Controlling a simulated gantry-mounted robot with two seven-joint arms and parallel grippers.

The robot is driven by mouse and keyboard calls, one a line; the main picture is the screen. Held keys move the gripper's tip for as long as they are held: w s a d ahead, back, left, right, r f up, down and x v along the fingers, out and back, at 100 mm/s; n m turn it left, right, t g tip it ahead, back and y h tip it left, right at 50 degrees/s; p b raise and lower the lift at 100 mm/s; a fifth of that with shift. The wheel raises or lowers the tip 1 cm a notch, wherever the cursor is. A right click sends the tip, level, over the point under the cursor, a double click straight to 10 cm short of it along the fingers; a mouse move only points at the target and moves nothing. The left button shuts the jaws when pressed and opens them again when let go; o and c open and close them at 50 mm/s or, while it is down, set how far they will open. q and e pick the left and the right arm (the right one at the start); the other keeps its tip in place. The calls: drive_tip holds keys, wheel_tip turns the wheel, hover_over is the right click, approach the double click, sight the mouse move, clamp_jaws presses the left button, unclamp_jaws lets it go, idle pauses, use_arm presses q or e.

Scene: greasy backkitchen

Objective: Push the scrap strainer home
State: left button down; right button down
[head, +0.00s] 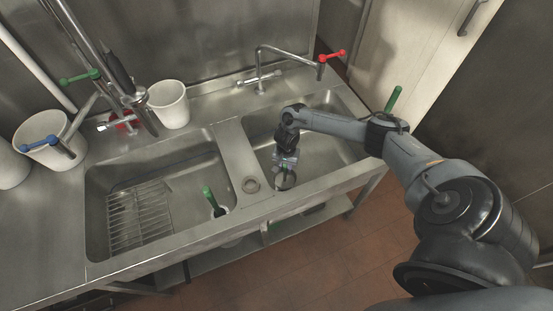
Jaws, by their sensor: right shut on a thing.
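The double steel sink has a left basin (185,165) and a right basin (325,155). My right gripper (285,166) reaches down into the right basin and is shut on the scrap strainer (286,181) at the round drain. The fingers cover most of the strainer, and I cannot tell how deep it sits. Another green-handled piece (208,195) stands tilted at the drain in the left basin. My left gripper is out of view.
A wire rack (139,215) lies in the left basin. A spray tap hangs over the left basin.

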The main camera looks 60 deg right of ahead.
sight(286, 172)
drive_tip(key=shift+s+f, duration=0.15)
drive_tip(key=shift+s, duration=0.05)
idle(0.3)
drive_tip(key=shift+f+b, duration=0.6)
drive_tip(key=shift+f, duration=1.65)
drive_tip(key=shift+p, duration=0.8)
